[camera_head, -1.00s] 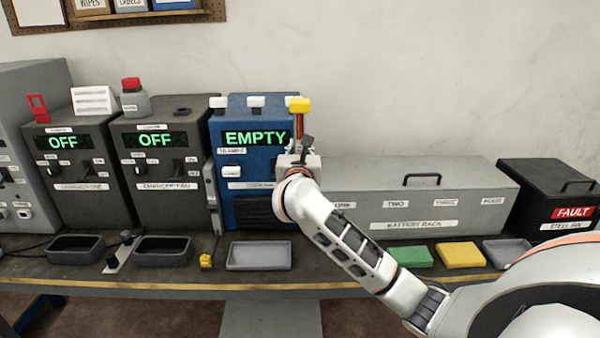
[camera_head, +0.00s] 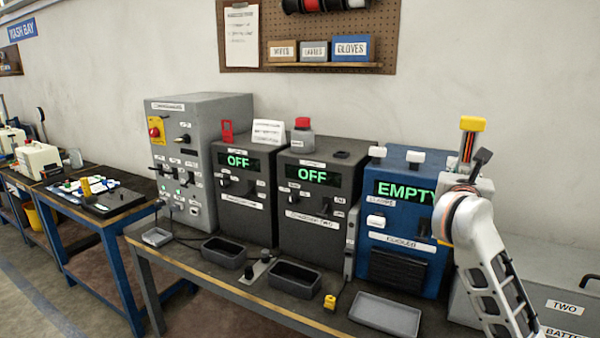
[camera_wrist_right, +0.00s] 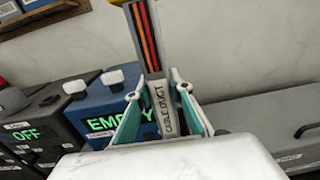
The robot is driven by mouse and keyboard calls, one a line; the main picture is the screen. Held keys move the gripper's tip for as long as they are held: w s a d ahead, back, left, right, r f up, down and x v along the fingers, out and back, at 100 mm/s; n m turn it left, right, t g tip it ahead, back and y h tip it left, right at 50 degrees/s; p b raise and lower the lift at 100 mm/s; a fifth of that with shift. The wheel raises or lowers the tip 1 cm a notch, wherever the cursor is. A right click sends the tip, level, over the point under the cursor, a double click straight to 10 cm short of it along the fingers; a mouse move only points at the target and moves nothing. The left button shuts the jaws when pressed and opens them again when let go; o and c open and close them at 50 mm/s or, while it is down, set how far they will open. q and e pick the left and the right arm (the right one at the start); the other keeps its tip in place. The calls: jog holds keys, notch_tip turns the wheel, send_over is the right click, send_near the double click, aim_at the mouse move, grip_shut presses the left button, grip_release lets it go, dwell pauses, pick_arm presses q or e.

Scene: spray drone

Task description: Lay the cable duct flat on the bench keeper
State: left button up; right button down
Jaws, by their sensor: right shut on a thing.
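The cable duct (camera_head: 467,146) is a slim upright bar with a yellow top and red, orange and dark strips. In the right wrist view its lower part, lettered CABLE DUCT (camera_wrist_right: 165,108), stands between the fingers. My right gripper (camera_wrist_right: 157,85) is shut on it. In the head view my right gripper (camera_head: 470,172) holds it upright in the air, in front of the right edge of the blue EMPTY unit (camera_head: 402,215). The gripper's fingers are partly hidden there. I cannot tell which thing is the bench keeper; no such label is readable. My left gripper is not in view.
Two dark OFF chargers (camera_head: 313,205) and a tall grey cabinet (camera_head: 185,150) line the bench. Dark trays (camera_head: 295,279) and a grey tray (camera_head: 385,313) lie along its front. A blue-framed bench (camera_head: 120,225) stands left. A grey battery rack (camera_head: 575,290) is right.

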jog(key=s+a+f+n+t+y, duration=0.15)
jog(key=s+a+f, duration=0.25)
jog(key=f, duration=0.5)
jog(key=s+a+f+n+t+y, duration=0.1)
jog(key=s+a+f+n+y, duration=0.15)
jog(key=s+a+f, duration=0.4)
jog(key=s+a+f+n+y, duration=0.2)
jog(key=s+a+f+y, duration=0.3)
jog(key=s+f, duration=0.5)
jog(key=shift+s+a+f+n+y, duration=0.3)
jog(key=shift+s+a+y, duration=0.1)
jog(key=shift+s+a, duration=0.85)
jog(key=shift+w+a+t, duration=0.15)
jog(key=shift+t, duration=0.1)
